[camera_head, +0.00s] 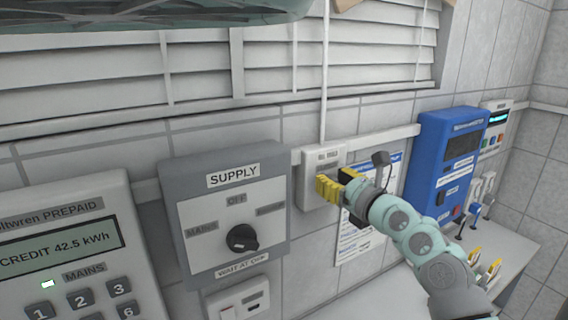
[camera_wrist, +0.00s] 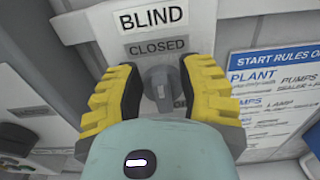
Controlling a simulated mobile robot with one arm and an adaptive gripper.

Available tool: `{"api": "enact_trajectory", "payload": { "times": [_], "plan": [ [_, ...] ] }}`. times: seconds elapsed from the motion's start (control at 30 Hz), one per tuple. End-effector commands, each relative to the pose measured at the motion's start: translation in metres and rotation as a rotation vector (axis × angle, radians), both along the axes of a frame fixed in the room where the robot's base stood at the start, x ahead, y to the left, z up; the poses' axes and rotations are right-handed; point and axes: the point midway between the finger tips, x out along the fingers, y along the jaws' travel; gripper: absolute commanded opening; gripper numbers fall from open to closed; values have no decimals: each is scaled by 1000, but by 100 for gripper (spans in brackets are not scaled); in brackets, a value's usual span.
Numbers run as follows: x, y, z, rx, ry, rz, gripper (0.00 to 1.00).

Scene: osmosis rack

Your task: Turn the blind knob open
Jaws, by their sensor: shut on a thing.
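The blind knob (camera_wrist: 161,86) is grey and sits on a small white wall box (camera_head: 310,180) below the window blind. In the wrist view the box carries a BLIND label (camera_wrist: 153,19) and a CLOSED label (camera_wrist: 157,47). The knob's pointer stands roughly upright, toward CLOSED. My gripper (camera_head: 337,188), with yellow ribbed fingers, is at the box, one finger on each side of the knob, and is shut on it. In the head view the fingers hide the knob. Another label at the right finger is mostly covered.
A grey SUPPLY switch box (camera_head: 183,171) and a prepaid meter (camera_head: 120,195) are on the wall to the left. A start-rules sheet (camera_head: 352,240) hangs to the right, partly behind my arm. A blue dispenser (camera_head: 430,150) is further right, above a counter (camera_head: 520,245).

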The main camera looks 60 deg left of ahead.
Motion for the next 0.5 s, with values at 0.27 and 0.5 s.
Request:
{"api": "enact_trajectory", "payload": {
  "times": [0.27,0.5],
  "plan": [
    [0,0,-1,-2,0,0,3],
    [1,0,-1,-2,20,0,3]
  ]
}}
